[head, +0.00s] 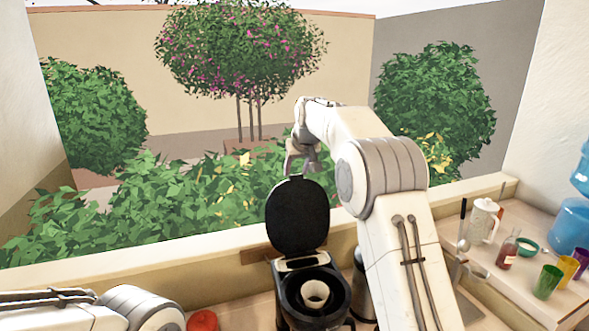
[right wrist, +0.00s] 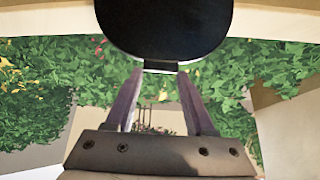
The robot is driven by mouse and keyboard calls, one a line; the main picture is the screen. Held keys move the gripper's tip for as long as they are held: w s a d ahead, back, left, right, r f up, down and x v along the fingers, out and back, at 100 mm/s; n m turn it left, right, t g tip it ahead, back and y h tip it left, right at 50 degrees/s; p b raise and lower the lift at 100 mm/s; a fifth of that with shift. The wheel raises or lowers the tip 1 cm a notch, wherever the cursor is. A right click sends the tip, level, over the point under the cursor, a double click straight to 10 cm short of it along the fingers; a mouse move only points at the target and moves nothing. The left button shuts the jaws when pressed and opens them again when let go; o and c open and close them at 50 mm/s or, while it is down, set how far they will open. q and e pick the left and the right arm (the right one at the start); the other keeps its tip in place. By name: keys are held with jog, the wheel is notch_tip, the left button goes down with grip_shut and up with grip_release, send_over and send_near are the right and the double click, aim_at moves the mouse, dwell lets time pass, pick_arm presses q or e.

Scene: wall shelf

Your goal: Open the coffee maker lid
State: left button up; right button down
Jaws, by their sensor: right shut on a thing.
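The black coffee maker (head: 288,300) stands at the bottom middle of the head view. Its lid (head: 298,215) is raised and stands upright, showing the open top with a pale filter cup (head: 315,294) inside. My right gripper (head: 301,172) is at the lid's upper edge, shut on the lid's small tab. In the right wrist view the fingers (right wrist: 160,76) sit on either side of that tab, below the dark lid (right wrist: 165,25). My left arm shows at the lower left of the head view, but its gripper is out of view.
A window ledge (head: 190,258) runs behind the coffee maker. A red round item (head: 203,321) is left of it, and a dark cylinder (head: 363,290) is to its right. On the right counter stand a white jug (head: 483,221), a bottle (head: 507,252), a bowl and coloured cups (head: 547,282).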

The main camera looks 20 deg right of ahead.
jog(key=shift+w+r, duration=0.1)
jog(key=shift+r, duration=0.35)
jog(key=shift+c, duration=1.8)
grip_release()
jog(key=shift+o, duration=0.6)
jog(key=shift+f, duration=0.2)
jog(key=b+v, duration=0.3)
jog(key=v, duration=0.7)
jog(key=shift+s+r, duration=0.15)
jog(key=shift+s, duration=0.15)
